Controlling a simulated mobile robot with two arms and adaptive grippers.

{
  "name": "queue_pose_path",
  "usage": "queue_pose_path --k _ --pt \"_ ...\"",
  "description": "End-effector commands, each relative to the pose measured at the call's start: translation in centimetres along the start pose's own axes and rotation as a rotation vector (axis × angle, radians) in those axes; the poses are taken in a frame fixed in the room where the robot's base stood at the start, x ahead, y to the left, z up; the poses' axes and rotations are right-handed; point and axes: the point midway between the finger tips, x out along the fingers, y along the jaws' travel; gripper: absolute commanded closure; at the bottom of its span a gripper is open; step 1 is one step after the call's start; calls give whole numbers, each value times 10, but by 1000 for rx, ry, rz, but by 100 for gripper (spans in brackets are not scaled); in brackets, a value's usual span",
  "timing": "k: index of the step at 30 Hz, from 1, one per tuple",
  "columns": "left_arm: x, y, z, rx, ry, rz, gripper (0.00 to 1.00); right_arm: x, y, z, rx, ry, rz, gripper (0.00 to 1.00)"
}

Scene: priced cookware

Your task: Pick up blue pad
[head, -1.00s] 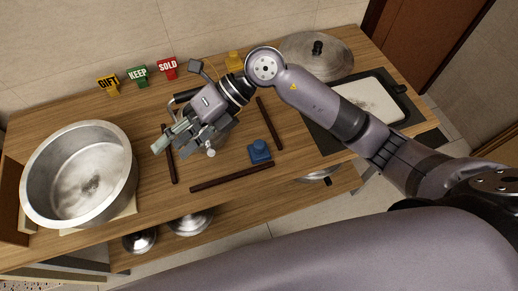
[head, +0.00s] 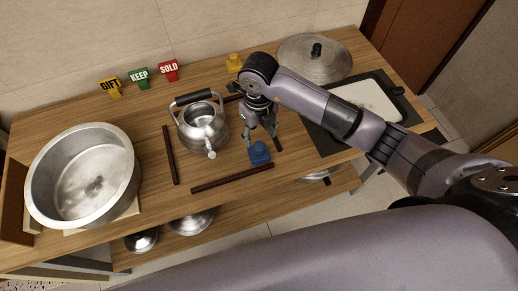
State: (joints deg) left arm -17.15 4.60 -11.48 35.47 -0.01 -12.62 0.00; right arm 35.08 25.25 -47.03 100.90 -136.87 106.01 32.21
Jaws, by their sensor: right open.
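The blue pad (head: 260,153) is a small block with a raised knob, lying on the wooden table right of centre, near the front edge. My right gripper (head: 261,136) points down just above and behind the pad, with its fingers apart and nothing seen between them. Whether a fingertip touches the pad I cannot tell. My left gripper is not in view.
A metal kettle (head: 203,127) stands left of my right gripper, among dark wooden strips (head: 232,177). A large pot (head: 82,175) is at left. GIFT, KEEP (head: 139,77) and SOLD signs, a yellow block (head: 234,62) and a lid (head: 315,57) stand behind.

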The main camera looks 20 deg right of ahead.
Motion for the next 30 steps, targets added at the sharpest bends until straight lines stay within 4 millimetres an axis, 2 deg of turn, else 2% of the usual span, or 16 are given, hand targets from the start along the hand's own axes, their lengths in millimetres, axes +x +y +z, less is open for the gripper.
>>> queue_pose_path --k 3,8,11,14,18,27,30 --pt "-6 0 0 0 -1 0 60 15 1 0 1 2 2 49" --pt "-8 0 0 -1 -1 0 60 25 1 0 -2 0 2 49" --pt "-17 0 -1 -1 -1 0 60 34 1 -2 0 4 4 49" --pt "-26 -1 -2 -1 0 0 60 49 0 -3 1 5 3 49" --pt "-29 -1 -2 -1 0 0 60 69 0 -2 0 1 2 49" --pt "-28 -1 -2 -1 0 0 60 76 0 -2 -2 -1 2 49" --pt "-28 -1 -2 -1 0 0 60 76 0 -2 -2 -1 2 56"
